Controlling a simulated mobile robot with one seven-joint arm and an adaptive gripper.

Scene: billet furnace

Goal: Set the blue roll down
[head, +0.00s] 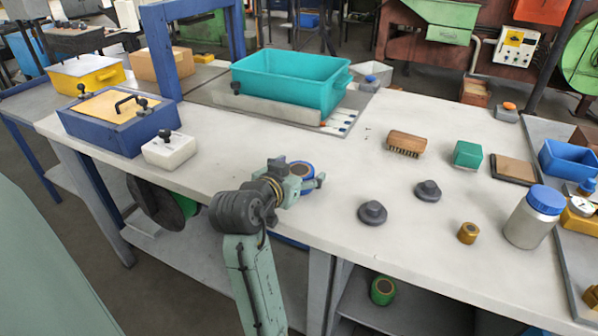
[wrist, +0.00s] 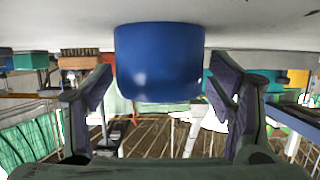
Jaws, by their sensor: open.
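The blue roll (head: 299,167) stands on the pale workbench top (head: 330,215), partly hidden behind my gripper (head: 306,184) in the head view. In the wrist view, which looks upside down, the blue roll (wrist: 159,62) appears large between the two fingers of my gripper (wrist: 160,84). The fingers are spread, one on each side of the roll, with a narrow gap at each side. The roll looks upright, with its base against the bench surface.
A teal bin (head: 290,80) stands behind the roll. A white block (head: 168,150) and blue box (head: 120,120) are to the left. To the right are two dark knobs (head: 372,212) (head: 428,190), a brush (head: 407,143), a brass piece (head: 468,232) and a jar (head: 533,218). Bare bench lies between.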

